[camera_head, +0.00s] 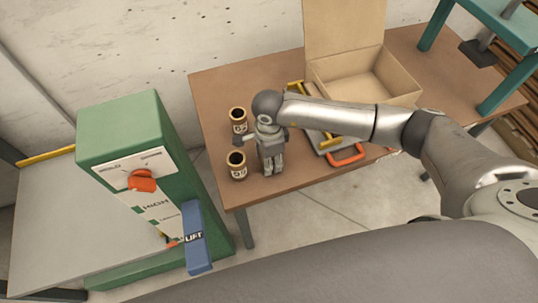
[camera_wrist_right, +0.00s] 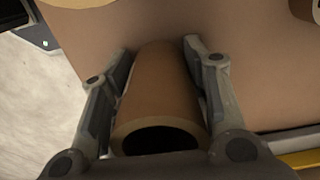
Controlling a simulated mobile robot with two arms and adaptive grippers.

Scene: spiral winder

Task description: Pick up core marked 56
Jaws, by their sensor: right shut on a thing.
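My right gripper (camera_head: 271,162) points down over the left part of the brown table (camera_head: 222,88). In the right wrist view its two fingers (camera_wrist_right: 158,70) are shut on a brown hollow core (camera_wrist_right: 158,95), one on each side, with the open end towards the camera. No number shows on this core, and the head view hides it behind the gripper. My left gripper is out of view.
An open cardboard box (camera_head: 398,84) stands at the back of the table. An orange-handled tool (camera_head: 345,155) lies right of the gripper. A green machine (camera_head: 125,130) with an orange knob and a blue LIFT lever (camera_head: 196,238) stands left of the table.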

